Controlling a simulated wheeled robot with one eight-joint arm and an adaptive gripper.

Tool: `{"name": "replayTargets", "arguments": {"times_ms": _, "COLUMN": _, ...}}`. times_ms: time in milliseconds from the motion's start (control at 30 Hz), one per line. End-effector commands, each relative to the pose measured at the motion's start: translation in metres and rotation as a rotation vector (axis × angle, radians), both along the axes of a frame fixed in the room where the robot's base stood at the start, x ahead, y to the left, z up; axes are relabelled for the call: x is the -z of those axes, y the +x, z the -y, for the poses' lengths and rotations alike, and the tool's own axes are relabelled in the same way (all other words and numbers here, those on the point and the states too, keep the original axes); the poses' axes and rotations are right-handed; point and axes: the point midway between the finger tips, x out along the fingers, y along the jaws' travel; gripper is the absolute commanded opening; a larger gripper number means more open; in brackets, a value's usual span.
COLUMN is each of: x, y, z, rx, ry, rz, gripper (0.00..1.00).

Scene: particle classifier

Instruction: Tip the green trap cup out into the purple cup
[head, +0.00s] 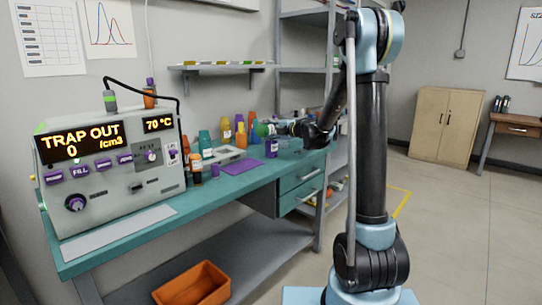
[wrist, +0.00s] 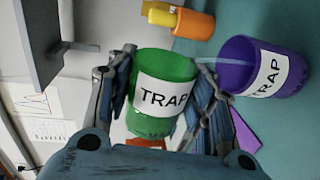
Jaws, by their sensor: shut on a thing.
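The green trap cup (wrist: 150,65) is between my gripper's fingers (wrist: 163,98) in the wrist view, with its TRAP label facing the camera. My gripper is shut on it. The cup lies tipped well over on its side, above the bench. The purple cup (wrist: 292,84), also labelled TRAP, stands upright on the bench below the green cup's mouth. A thin pale streak runs from the green rim to the purple cup's mouth. In the head view the purple cup (head: 271,148) is small, just below the green cup (head: 260,130) and my gripper (head: 269,129).
The classifier box (head: 100,155) reads TRAP OUT 0 and 70 °C. A purple mat (head: 242,166) lies on the teal bench (head: 215,200). Several bottles stand close by, including an orange one (wrist: 190,25) beside the cups. A wall shelf (head: 222,67) hangs above. An orange bin (head: 192,285) is below.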

Motion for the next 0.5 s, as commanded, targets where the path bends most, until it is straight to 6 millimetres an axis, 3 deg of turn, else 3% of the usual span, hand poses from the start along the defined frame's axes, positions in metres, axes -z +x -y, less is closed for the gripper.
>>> {"name": "replayTargets", "arguments": {"times_ms": 500, "x": -0.0014, "y": 0.0017, "z": 0.0011, "rx": 0.000, "ry": 0.035, "rz": -0.045, "gripper": 0.23}}
